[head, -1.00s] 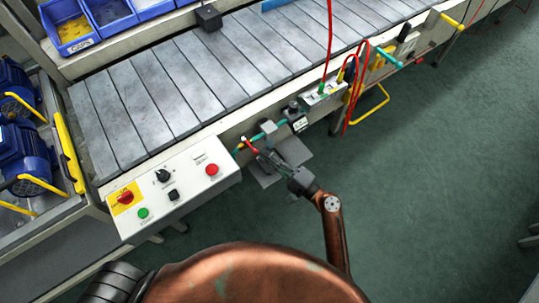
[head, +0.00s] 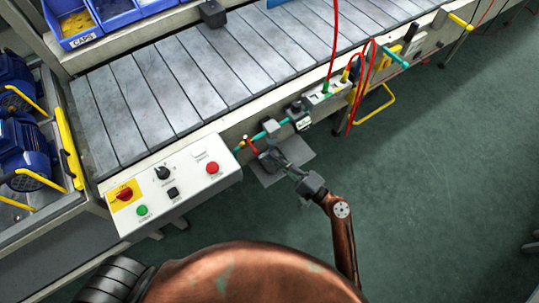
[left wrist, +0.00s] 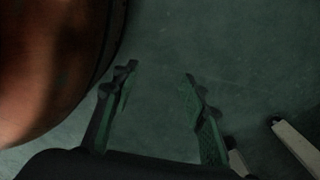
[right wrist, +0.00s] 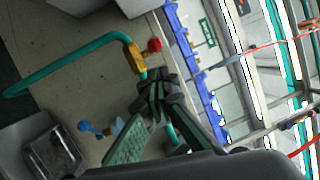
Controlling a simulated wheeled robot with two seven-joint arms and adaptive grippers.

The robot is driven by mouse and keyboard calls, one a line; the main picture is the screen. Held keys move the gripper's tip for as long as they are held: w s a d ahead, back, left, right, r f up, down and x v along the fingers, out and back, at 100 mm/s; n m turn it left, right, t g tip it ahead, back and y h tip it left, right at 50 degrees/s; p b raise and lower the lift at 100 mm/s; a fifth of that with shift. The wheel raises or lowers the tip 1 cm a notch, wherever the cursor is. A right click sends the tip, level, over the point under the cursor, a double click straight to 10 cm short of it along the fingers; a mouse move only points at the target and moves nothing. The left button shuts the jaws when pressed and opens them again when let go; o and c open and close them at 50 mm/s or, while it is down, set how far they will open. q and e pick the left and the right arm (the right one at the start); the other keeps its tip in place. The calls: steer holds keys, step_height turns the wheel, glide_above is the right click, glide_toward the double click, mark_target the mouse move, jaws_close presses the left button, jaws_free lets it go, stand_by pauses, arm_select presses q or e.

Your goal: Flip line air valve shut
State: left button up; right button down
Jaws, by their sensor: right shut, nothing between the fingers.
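The line air valve sits on the teal pipe (head: 270,128) along the conveyor's near side; its red handle (head: 252,146) appears angled across the pipe. In the right wrist view, the valve's yellow body (right wrist: 135,60) shows beside a red knob-like end (right wrist: 154,45), on the teal pipe. My right gripper (head: 268,161) is shut and empty, just below and right of the handle; a small gap seems to separate them. Its closed fingertips also show in the right wrist view (right wrist: 160,88). My left gripper (left wrist: 160,75) is open and empty over the floor, outside the head view.
A control box (head: 180,185) with a red button and switches stands left of the valve. A grey plate (head: 290,155) lies under the right gripper. Red hoses (head: 360,90) hang farther right. A blue-handled tap (right wrist: 90,128) shows near the right fingers.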

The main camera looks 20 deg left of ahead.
arm_select(q)
steer(key=shift+s+f+p, duration=0.25)
steer(key=shift+s+p, duration=0.05)
steer(key=shift+s, duration=0.15)
steer(key=shift+s+f+p, duration=0.2)
steer(key=shift+s+p, duration=0.05)
steer(key=shift+s, duration=0.2)
arm_select(e)
steer(key=v, duration=1)
steer(key=shift+s, duration=0.35)
